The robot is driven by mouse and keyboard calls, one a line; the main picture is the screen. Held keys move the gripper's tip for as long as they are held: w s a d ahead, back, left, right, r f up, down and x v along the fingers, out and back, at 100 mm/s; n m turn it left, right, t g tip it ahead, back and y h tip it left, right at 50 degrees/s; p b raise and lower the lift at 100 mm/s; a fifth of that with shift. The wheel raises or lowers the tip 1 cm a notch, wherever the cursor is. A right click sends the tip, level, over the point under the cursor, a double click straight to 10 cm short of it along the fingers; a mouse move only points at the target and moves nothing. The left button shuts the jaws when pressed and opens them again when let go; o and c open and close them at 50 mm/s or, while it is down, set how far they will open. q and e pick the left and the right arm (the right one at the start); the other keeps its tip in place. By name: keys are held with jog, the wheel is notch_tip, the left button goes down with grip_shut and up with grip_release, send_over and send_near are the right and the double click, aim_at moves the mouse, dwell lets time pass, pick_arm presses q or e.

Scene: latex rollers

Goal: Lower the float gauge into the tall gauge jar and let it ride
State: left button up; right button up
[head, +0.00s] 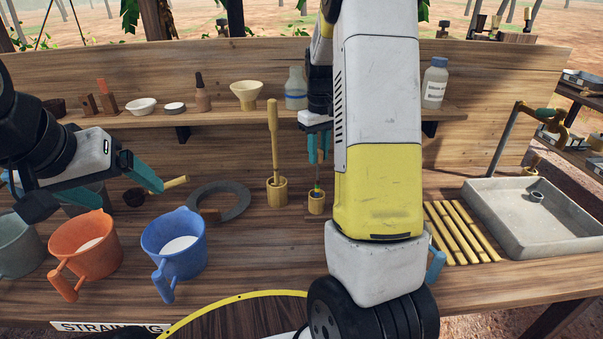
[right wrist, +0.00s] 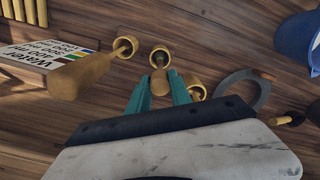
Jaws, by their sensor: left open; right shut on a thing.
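My right gripper (head: 319,158) points down over the bench, partly hidden by my arm in the head view. In the right wrist view its teal fingers (right wrist: 160,92) are shut on a rounded tan piece (right wrist: 158,82), seemingly the float gauge's top. Below the fingers, a thin stem with coloured bands (head: 316,189) stands at a short bamboo cup (head: 317,204). I cannot tell how deep it sits. A tan cylinder (right wrist: 88,76) shows beside the signboard; I cannot tell whether it is the gauge jar. My left gripper (head: 95,200) is open and empty above the buckets.
A bamboo cup (head: 277,192) with a tall wooden rod stands left of the right gripper. A grey ring (head: 233,205), blue bucket (head: 160,240) and orange bucket (head: 72,242) lie further left. Bamboo strips (head: 455,232) and a grey tray (head: 480,190) are right. A signboard (right wrist: 28,62) shows.

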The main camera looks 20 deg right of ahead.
notch_tip(320, 180, up, 10)
dwell(0.6)
jog(key=shift+s+r, duration=0.1)
